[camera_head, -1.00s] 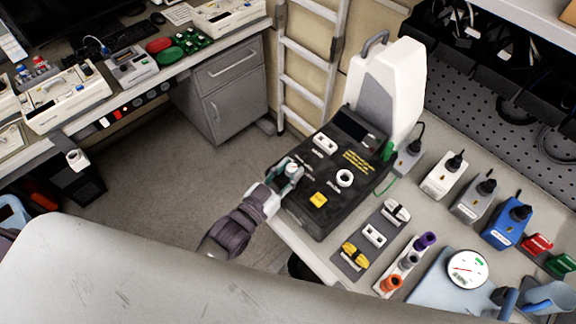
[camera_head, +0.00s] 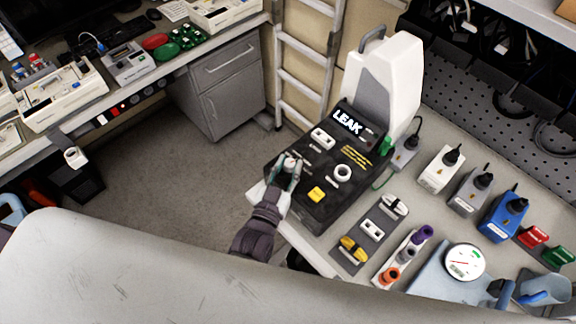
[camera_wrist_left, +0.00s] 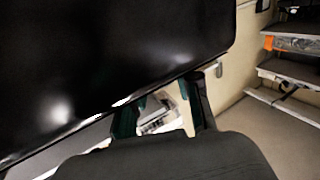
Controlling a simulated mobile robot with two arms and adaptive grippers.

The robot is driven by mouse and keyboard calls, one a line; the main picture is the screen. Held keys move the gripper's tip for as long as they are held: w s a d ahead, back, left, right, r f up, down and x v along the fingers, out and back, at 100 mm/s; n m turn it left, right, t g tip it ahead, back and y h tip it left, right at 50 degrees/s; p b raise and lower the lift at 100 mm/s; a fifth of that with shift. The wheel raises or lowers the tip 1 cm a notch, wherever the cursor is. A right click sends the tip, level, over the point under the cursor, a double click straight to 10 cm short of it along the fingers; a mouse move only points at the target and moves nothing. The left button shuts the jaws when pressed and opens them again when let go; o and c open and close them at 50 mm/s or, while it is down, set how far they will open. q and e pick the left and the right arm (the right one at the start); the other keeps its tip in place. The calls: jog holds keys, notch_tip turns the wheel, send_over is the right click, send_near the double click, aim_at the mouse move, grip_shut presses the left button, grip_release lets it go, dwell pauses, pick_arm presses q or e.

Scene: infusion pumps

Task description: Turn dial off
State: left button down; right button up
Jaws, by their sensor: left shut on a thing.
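A black pump console (camera_head: 329,208) stands on the bench with a lit display (camera_head: 348,123) reading "LEAK". My left gripper (camera_head: 290,166) is at the console's near left corner, shut on a small pale dial that its fingers mostly hide. The dial's pointer cannot be made out. In the left wrist view, the gripper's fingers (camera_wrist_left: 160,106) are beside the console's dark body (camera_wrist_left: 110,60). My right gripper is not in view.
A white and grey housing (camera_head: 385,80) rises behind the console. To its right are plug adapters (camera_head: 441,168), small switch blocks (camera_head: 371,230) and a round gauge (camera_head: 465,261). A ladder (camera_head: 307,70) leans behind.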

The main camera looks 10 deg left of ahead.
pick_arm(q)
jog(key=c, duration=0.8)
grip_release()
jog(key=s+a, duration=0.1)
jog(key=s, duration=1)
jog(key=shift+s+a, duration=0.35)
jog(key=shift+s, duration=0.05)
